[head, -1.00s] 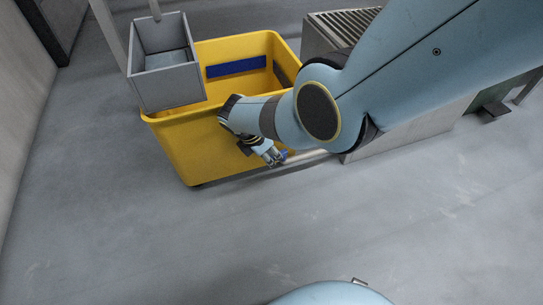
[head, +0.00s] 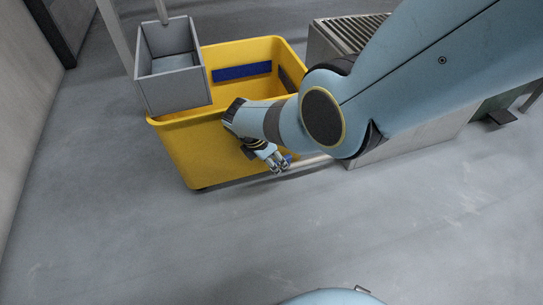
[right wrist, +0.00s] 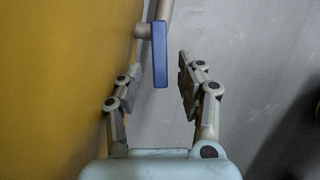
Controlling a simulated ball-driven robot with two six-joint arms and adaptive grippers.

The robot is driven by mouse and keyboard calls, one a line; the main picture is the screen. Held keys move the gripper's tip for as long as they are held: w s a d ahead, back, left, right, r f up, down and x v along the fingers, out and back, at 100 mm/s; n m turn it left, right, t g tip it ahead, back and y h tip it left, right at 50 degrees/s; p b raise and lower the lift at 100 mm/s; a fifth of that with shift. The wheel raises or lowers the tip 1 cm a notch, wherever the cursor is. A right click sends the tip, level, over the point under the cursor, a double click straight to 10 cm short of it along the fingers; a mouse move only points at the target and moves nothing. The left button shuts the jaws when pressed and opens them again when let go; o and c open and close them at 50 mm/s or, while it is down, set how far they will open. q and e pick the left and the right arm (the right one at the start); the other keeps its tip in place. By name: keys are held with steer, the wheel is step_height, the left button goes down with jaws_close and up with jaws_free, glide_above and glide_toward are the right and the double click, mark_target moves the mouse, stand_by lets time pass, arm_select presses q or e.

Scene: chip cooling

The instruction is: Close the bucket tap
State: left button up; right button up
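The yellow bucket (head: 195,157) stands on the floor in the upper left of the head view. Its wall also fills the left of the right wrist view (right wrist: 50,80). The tap has a blue handle (right wrist: 160,54), joined to a pale pipe (right wrist: 164,10). In the head view a small bit of blue shows beside my fingers. My right gripper (head: 279,168) is low at the bucket's front right side. In the right wrist view its fingers (right wrist: 156,80) are apart, with the handle between and just beyond them, with gaps on both sides. My left gripper is not in view.
A grey open box (head: 175,92) sits at the bucket's left rim. A grey unit with a slatted top (head: 345,30) stands right of the bucket, partly behind my right arm. The floor (head: 180,240) in front is clear.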

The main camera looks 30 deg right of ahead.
steer(key=v, duration=1.2)
